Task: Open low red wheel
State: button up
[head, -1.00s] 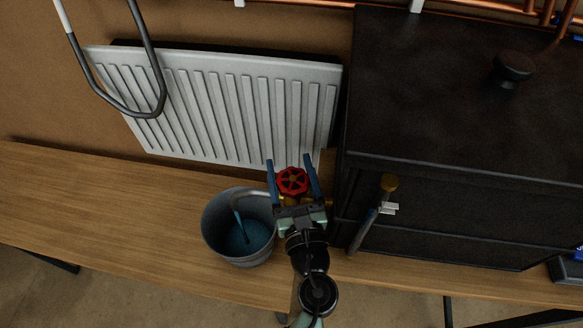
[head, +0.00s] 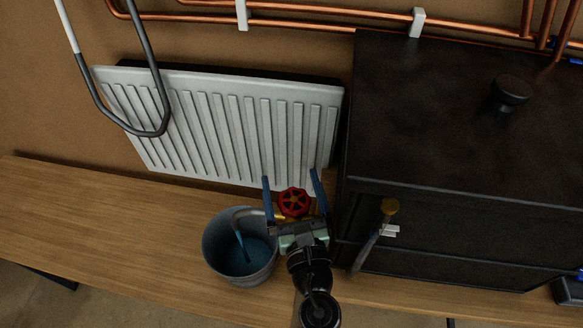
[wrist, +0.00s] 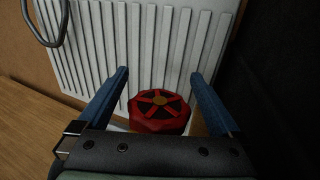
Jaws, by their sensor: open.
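The low red wheel (head: 293,202) sits on a brass valve at the lower right corner of the white radiator. In the wrist view the red wheel (wrist: 159,111) faces me, with dark gaps between its spokes and a yellowish centre. My gripper (head: 291,174) is open, with one blue finger on each side of the wheel. In the wrist view my gripper's fingers (wrist: 158,72) reach past the wheel to left and right, with a gap on both sides. The valve body below the wheel is mostly hidden by my gripper.
A grey bucket (head: 241,262) with blue inside and a spout or hose over it stands left of my gripper. The wooden bench (head: 110,210) is clear at left.

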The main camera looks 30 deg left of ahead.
notch_tip(320, 180, up, 9)
jog(key=shift+f+p, duration=0.2)
jog(key=shift+p, duration=1)
